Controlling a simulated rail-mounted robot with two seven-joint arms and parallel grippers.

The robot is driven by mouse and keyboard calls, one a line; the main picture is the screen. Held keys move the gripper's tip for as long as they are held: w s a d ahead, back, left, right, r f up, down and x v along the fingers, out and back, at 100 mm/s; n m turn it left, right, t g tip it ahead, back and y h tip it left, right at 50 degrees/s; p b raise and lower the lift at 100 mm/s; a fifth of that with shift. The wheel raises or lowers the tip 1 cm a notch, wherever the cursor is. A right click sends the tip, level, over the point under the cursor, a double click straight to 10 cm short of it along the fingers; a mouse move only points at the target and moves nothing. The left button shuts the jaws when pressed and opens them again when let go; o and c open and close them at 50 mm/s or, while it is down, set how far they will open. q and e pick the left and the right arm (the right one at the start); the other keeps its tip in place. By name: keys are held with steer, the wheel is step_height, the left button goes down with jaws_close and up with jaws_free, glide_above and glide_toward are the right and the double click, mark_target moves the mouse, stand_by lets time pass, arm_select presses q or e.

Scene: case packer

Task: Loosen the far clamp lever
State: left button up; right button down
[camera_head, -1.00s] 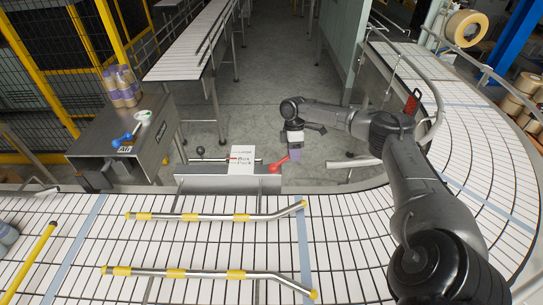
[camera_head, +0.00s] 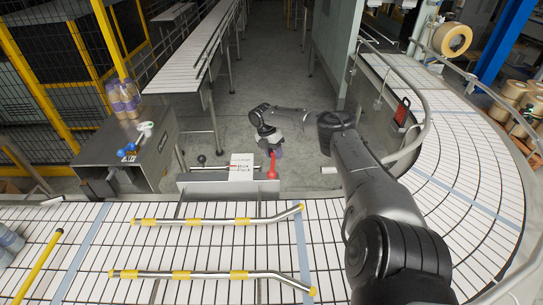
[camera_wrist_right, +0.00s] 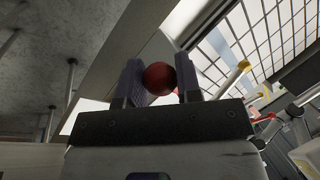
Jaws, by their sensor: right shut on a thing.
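A red clamp lever (camera_head: 272,168) stands nearly upright at the right end of the metal plate behind the conveyor. My right gripper (camera_head: 275,151) comes down on its top end from above. In the right wrist view the lever's round red knob (camera_wrist_right: 158,78) sits between the two fingers of my right gripper (camera_wrist_right: 160,82), which are shut on it. The fingers hide part of the knob. My left gripper does not show.
A white printed card (camera_head: 241,167) stands at the plate. Bent guide rails with yellow sleeves (camera_head: 217,221) run over the conveyor in front. A metal cabinet (camera_head: 110,155) with a blue-knobbed lever (camera_head: 127,149) and bottles (camera_head: 123,98) stands at left. Open floor lies behind the plate.

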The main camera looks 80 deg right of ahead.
steer(key=shift+w+a+n, duration=0.15)
steer(key=shift+w+n, duration=0.5)
steer(key=shift+n, duration=0.15)
steer(key=shift+h, duration=0.3)
steer(key=c, duration=1)
jaws_free()
steer(key=shift+w, duration=0.1)
steer(key=shift+o, duration=1.1)
steer(key=shift+r+b, duration=0.1)
steer(key=shift+b, duration=0.2)
